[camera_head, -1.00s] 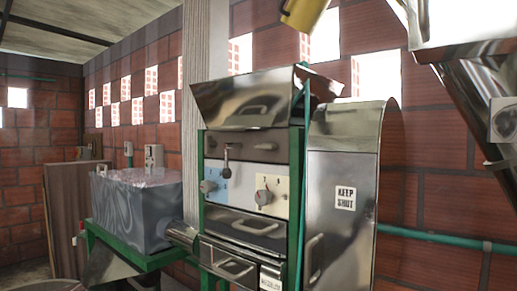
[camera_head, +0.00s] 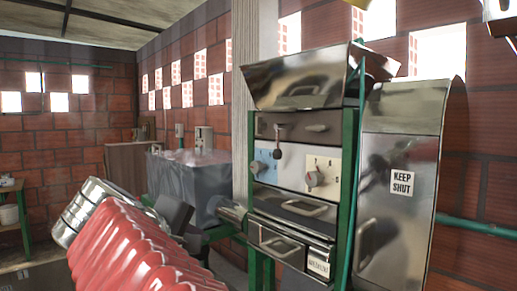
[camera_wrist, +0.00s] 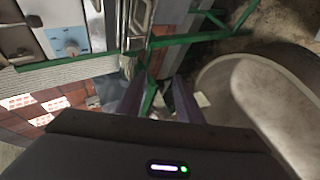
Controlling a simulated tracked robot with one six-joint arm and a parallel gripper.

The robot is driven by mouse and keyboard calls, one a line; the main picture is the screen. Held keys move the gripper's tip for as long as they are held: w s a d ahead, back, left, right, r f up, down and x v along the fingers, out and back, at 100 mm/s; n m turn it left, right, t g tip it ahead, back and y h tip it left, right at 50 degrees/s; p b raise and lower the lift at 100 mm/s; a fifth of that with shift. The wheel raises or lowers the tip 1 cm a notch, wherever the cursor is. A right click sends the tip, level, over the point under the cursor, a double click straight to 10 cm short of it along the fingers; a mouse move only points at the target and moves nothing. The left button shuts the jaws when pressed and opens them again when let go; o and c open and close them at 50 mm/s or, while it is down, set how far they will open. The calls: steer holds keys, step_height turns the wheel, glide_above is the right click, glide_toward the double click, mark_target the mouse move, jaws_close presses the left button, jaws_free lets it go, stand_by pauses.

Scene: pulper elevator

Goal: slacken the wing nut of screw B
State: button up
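I cannot pick out screw B or its wing nut in either view. The steel machine (camera_head: 300,80) on a green frame stands right of centre in the head view. Its front panel has a blue plate with a knob (camera_head: 277,153) and a cream plate with another knob (camera_head: 315,179). The blue plate (camera_wrist: 68,41) also shows at upper left in the wrist view. My gripper (camera_wrist: 158,88) shows in the wrist view as two dark fingers set apart, with nothing seen between them. Green bars and metal parts lie beyond the fingertips.
A tall steel cover marked KEEP SHUT (camera_head: 402,183) stands right of the machine. A pale rounded basin (camera_wrist: 240,75) is at right in the wrist view.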

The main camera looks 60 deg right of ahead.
steer(key=s+d+r+m+g+h, duration=0.2)
steer(key=s+d+r+g+h, duration=0.3)
steer(key=d+r, duration=0.6)
steer(key=m+g, duration=0.2)
steer(key=g, duration=0.2)
glide_toward(316, 129)
steer(key=v, duration=0.5)
steer(key=shift+f+h, duration=0.2)
steer(key=shift+h, duration=0.1)
steer(key=shift+s+d, duration=0.1)
steer(key=shift+d, duration=0.05)
steer(key=shift+x, duration=6.8)
steer(key=shift+c, duration=0.4)
steer(key=shift+f, duration=0.1)
jaws_close()
